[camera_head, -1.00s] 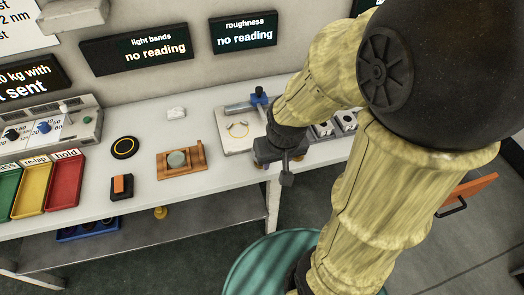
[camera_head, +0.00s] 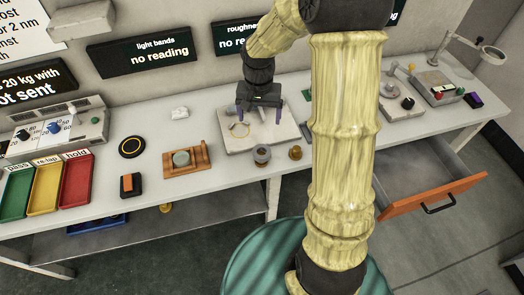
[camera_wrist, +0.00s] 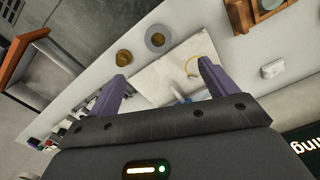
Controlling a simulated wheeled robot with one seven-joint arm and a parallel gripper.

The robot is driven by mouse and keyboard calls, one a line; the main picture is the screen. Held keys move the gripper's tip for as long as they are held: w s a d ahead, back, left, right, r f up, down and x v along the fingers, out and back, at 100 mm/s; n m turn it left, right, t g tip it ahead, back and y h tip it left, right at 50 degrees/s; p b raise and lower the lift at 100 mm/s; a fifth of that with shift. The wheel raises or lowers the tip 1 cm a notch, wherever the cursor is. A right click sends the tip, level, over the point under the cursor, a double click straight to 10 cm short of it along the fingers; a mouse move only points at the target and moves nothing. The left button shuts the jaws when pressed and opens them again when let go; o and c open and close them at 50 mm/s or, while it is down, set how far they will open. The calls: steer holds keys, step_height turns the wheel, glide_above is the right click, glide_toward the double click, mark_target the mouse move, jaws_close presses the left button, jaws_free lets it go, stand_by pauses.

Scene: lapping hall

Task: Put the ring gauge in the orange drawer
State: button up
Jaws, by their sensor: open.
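A grey ring with a dark hole (camera_head: 261,155), which looks like the ring gauge, stands on the white bench near its front edge. It also shows in the wrist view (camera_wrist: 158,39). My gripper (camera_head: 260,112) is open and empty, behind the ring and above a pale plate. In the wrist view my gripper's fingers (camera_wrist: 162,78) are apart over the plate, and the ring lies beyond their tips, clear of them. The orange drawer (camera_head: 432,197) is pulled out below the bench at the right, and its visible inside looks empty. It also shows in the wrist view (camera_wrist: 18,55).
A brass piece (camera_head: 295,153) stands just right of the ring. The pale plate (camera_head: 240,138) carries a yellow loop and a blue part. A wooden holder (camera_head: 186,160) sits to the left. Instruments (camera_head: 440,85) stand at the bench's right end. A green round surface (camera_head: 250,275) is below.

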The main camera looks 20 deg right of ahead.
steer(key=p, duration=0.1)
glide_above(262, 154)
steer(key=f, duration=1.2)
steer(key=shift+s+a+f, duration=0.15)
steer(key=shift+s+a, duration=0.05)
steer(key=shift+a, duration=0.2)
steer(key=shift+w+d+f+p, duration=0.15)
steer(key=shift+f+p, duration=0.3)
steer(key=shift+f, duration=0.85)
steer(key=shift+d+f+p, duration=0.15)
steer(key=shift+f+p, duration=0.3)
steer(key=shift+f, duration=0.85)
steer(key=c, duration=1.2)
steer(key=shift+r, duration=0.1)
step_height(262, 154, up, 10)
steer(key=shift+f+b, duration=0.1)
steer(key=shift+b, duration=0.55)
